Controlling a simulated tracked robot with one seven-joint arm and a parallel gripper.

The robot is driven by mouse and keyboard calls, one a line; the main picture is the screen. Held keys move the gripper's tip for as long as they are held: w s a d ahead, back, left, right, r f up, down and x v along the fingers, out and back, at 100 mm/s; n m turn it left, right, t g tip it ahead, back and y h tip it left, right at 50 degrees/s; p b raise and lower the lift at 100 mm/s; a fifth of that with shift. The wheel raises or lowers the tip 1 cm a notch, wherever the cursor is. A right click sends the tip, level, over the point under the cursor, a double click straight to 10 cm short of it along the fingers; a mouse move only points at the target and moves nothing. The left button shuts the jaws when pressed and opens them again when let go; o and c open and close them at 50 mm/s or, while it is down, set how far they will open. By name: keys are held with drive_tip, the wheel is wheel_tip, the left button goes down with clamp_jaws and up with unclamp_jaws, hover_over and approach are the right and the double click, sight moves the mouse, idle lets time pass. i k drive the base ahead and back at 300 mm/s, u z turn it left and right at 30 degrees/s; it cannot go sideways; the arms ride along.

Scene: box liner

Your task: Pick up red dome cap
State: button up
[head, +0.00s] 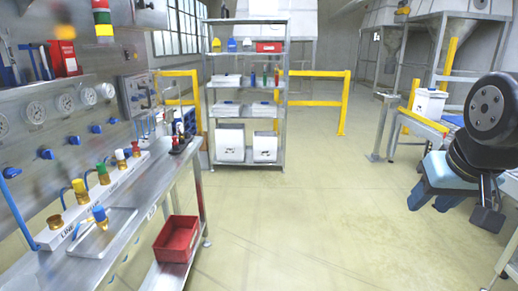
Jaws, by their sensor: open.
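A small red cap (136,147) sits on the last fitting at the far end of a row along the left bench. It is too small to tell whether its top is domed. The nearest brass fitting (55,222) shows no coloured cap. My gripper (452,204) is at the right side of the picture, open, with nothing seen in it. It is far from the bench and the red cap.
A shallow metal tray (122,222) on the bench holds a blue-capped brass piece (100,215). A red bin (177,239) sits on a lower shelf. A metal rack (248,108) and yellow rails (344,103) stand behind. The middle floor is clear.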

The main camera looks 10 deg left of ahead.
sight(175, 142)
drive_tip(key=z, duration=0.1)
drive_tip(key=i, duration=2.2)
drive_tip(key=u, duration=0.75)
drive_tip(key=i, duration=0.9)
drive_tip(key=u, duration=1)
drive_tip(key=i, duration=0.65)
drive_tip(key=u, duration=0.35)
drive_tip(key=k, duration=0.85)
drive_tip(key=u, duration=0.2)
drive_tip(key=i, duration=0.8)
drive_tip(key=z, duration=0.05)
